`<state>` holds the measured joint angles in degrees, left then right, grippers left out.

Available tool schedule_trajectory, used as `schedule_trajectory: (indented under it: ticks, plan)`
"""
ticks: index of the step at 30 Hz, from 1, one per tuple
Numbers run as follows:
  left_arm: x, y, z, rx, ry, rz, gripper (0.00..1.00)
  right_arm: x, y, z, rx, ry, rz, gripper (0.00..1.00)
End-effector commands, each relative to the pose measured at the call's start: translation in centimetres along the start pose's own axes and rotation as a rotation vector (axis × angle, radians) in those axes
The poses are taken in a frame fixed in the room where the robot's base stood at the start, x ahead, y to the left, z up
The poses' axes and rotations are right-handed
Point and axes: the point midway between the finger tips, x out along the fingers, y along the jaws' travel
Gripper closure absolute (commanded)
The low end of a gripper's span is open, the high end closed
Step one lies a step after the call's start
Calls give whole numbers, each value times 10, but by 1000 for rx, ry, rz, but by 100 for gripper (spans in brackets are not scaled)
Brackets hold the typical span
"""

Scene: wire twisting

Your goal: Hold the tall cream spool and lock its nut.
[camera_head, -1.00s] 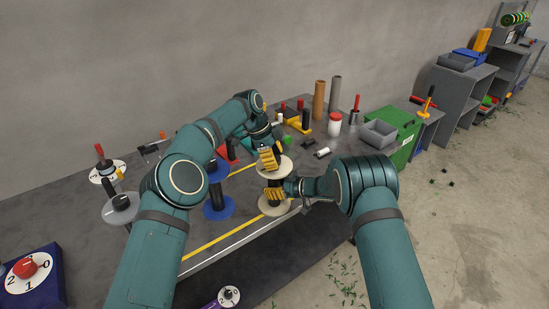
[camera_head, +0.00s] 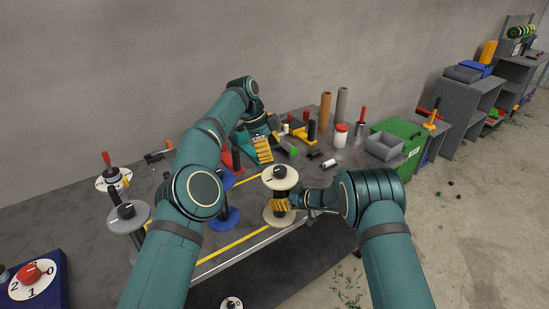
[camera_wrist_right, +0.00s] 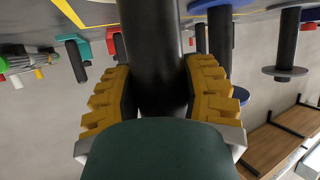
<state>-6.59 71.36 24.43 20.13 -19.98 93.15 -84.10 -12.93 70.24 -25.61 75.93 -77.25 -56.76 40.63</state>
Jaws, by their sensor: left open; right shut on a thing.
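The tall cream spool (camera_head: 272,177) stands upright near the table's front edge in the head view, with a cream top flange, a dark core and a cream bottom flange. Its black nut (camera_head: 280,171) sits on the top flange, uncovered. My right gripper (camera_head: 281,204) is shut on the core between the flanges. In the right wrist view its yellow fingers flank the dark core (camera_wrist_right: 155,50) on both sides. My left gripper (camera_head: 263,150) is open and empty, behind and slightly left of the spool's top, apart from the nut.
A blue spool (camera_head: 227,216) stands left of the cream one, partly behind my left arm. A grey spool (camera_head: 128,217) is farther left. A green crate (camera_head: 407,140), a white jar with a red lid (camera_head: 341,136) and brown tube (camera_head: 325,112) stand at the back right.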

Motion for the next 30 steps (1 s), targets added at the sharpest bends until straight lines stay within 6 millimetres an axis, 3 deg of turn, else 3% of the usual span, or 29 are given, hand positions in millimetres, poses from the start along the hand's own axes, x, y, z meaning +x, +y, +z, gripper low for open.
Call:
schedule_trajectory:
  ticks: [14,15,17,26,30]
  plan:
    - [-3,0,0,1,0,1,25,0,0,0,0,0,0,99]
    - [-3,0,0,1,0,1,25,0,0,0,0,0,0,39]
    - [-3,0,0,1,0,1,25,0,0,0,0,0,0,22]
    - [-3,0,0,1,0,1,25,0,0,0,0,0,0,22]
    - [-3,0,0,1,0,1,25,-10,1,0,2,0,3,22]
